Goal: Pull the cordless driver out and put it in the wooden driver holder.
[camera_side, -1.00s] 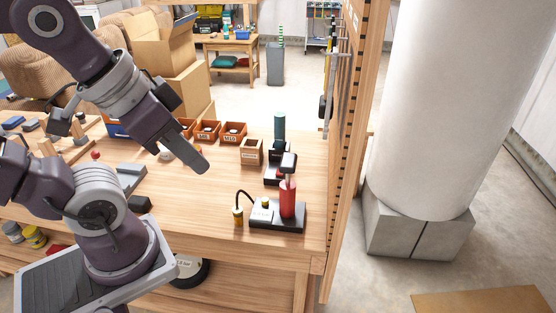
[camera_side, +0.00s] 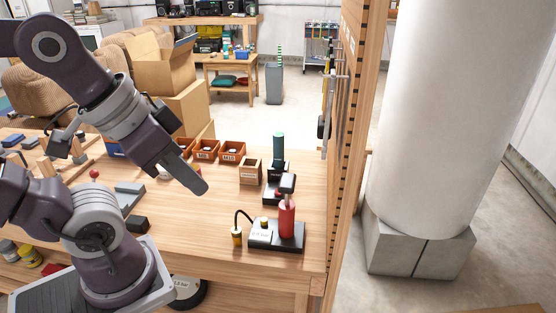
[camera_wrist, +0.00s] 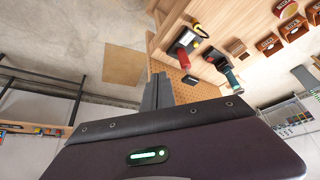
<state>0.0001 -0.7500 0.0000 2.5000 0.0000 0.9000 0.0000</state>
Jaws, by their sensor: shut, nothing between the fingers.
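Two upright tools stand in black bases on the bench. One has a teal upright body (camera_side: 279,148), also in the wrist view (camera_wrist: 232,77). The other has a red body (camera_side: 287,218) with a dark top, also in the wrist view (camera_wrist: 183,57). I cannot tell for certain which is the cordless driver. A small open wooden box (camera_side: 250,175), likely the driver holder, stands left of the teal tool; it also shows in the wrist view (camera_wrist: 236,47). My gripper (camera_side: 198,186) is shut and empty, above the bench left of the box and both tools. Its fingers show in the wrist view (camera_wrist: 158,92).
A tall pegboard panel (camera_side: 345,130) borders the bench's right side. Dark blocks (camera_side: 136,222) lie near my base.

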